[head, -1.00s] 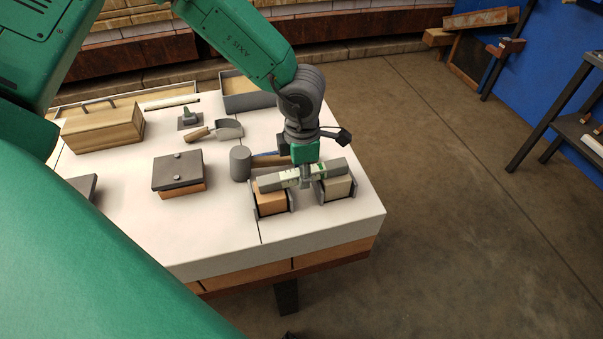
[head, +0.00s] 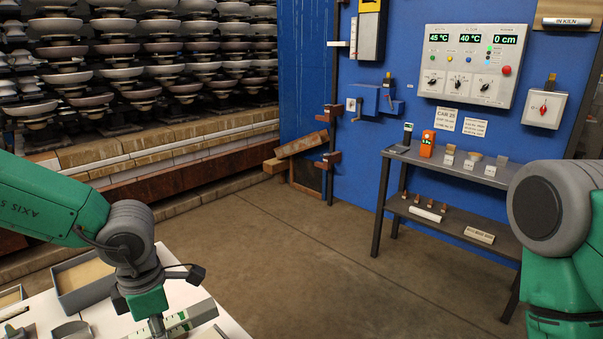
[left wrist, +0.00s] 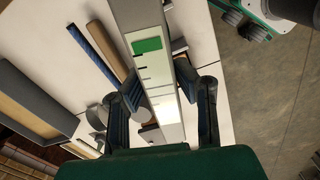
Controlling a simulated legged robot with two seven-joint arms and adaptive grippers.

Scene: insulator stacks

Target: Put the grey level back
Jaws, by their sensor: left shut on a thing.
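The grey level (head: 196,316) is a long grey bar with a pale, green-marked face, at the bottom left of the head view. My left gripper (head: 158,327) is shut on it from above, over or near the white worktop. In the left wrist view the level (left wrist: 150,72) runs up between the two dark fingers of the left gripper (left wrist: 168,102), showing a green patch and black tick marks.
A dark two-tier rack (head: 455,171) stands by the blue wall, holding an orange device (head: 427,144), small blocks, a white bar (head: 425,213) and a pale brick (head: 480,235). Open floor (head: 290,245) lies between it and the worktop (head: 100,317). A grey tray (head: 86,284) is beside my left arm.

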